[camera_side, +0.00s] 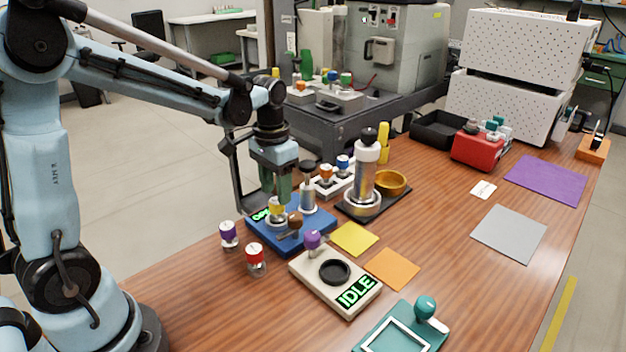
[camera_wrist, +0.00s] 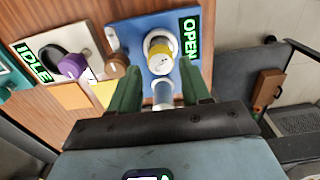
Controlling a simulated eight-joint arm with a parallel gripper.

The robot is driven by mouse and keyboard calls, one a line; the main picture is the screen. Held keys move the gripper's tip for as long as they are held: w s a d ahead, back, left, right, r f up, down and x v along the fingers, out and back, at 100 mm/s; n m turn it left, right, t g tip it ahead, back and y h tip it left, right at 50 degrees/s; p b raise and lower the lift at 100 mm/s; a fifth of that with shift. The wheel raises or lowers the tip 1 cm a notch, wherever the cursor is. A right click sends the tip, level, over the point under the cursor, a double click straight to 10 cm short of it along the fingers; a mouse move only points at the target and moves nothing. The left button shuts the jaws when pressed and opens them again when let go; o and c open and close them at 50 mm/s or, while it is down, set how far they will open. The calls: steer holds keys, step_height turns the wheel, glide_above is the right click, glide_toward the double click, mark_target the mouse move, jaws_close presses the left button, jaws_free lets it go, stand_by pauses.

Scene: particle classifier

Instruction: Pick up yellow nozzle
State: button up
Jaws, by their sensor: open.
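A small yellow-topped piece, which looks like the yellow nozzle (camera_side: 276,208), stands on a blue device (camera_side: 318,220) with a green lit sign. In the wrist view the yellow nozzle (camera_wrist: 159,48) has a pale round top with a yellow rim, and the sign on the blue device (camera_wrist: 135,27) reads OPEN. My gripper (camera_side: 277,198) points down just above the nozzle. In the wrist view my gripper (camera_wrist: 158,60) has its two green fingers apart on either side of the nozzle's line. Contact cannot be told. The nozzle's lower part is partly hidden.
A grey cylinder (camera_side: 308,195) stands on the same blue device, beside the gripper, with a brown knob (camera_side: 295,222) near it. A beige IDLE device (camera_side: 318,286) is nearby. Grey mat (camera_side: 509,234) lies right.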

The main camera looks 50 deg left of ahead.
mark_target(276, 200)
steer(key=shift+f, duration=2.3)
jaws_close()
steer(key=shift+r, duration=0.2)
